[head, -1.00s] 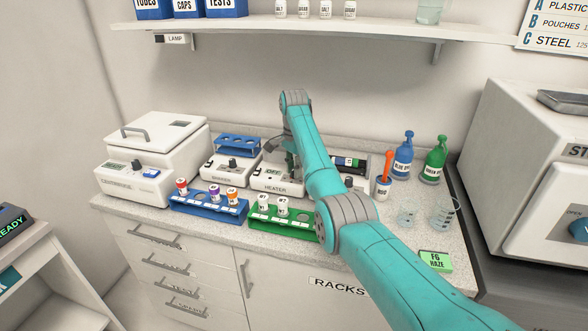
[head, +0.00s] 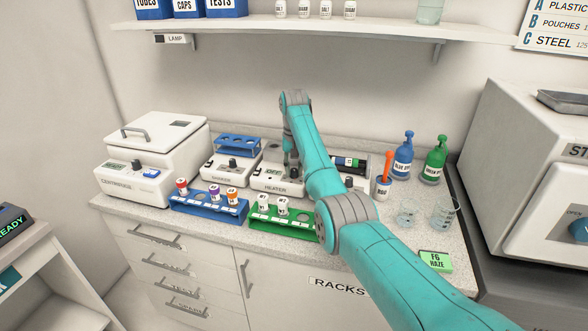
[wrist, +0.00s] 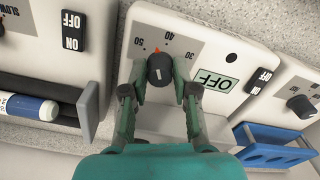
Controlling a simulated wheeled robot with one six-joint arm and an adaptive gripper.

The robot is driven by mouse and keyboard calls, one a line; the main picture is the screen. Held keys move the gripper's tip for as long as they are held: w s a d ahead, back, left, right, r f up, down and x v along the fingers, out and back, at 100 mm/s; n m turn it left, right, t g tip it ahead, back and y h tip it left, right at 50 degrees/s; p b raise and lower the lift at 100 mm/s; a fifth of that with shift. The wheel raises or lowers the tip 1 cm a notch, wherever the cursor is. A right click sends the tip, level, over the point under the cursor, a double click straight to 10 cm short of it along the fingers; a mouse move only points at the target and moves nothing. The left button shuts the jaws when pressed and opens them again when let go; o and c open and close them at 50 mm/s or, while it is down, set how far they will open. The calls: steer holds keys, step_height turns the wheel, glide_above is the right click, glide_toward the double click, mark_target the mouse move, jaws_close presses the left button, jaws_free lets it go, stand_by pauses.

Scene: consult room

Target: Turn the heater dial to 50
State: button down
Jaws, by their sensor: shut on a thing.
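The heater (head: 268,184) is a white box on the counter, partly hidden by my arm in the head view. In the wrist view the heater (wrist: 215,50) shows a dark round dial (wrist: 160,69) with a scale of 30, 40 and 50. An orange mark at the dial's edge lies near the 40, on its 50 side. The heater's green display (wrist: 214,80) reads OFF. My gripper (wrist: 159,90) has a finger on each side of the dial and is shut on it. In the head view my gripper (head: 291,165) is at the heater, its fingertips unclear.
A green rack (head: 290,222) and a blue rack (head: 207,206) with capped tubes stand in front. A shaker (head: 228,171) is left of the heater. A marker tray (head: 349,164), blue bottle (head: 403,158) and green bottle (head: 434,160) stand right. A shelf (head: 330,31) hangs above.

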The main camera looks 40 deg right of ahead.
mark_target(294, 169)
steer(key=n, duration=0.6)
steer(key=shift+n, duration=0.3)
stand_by(0.5)
steer(key=c, duration=0.9)
jaws_free()
steer(key=shift+r, duration=3.75)
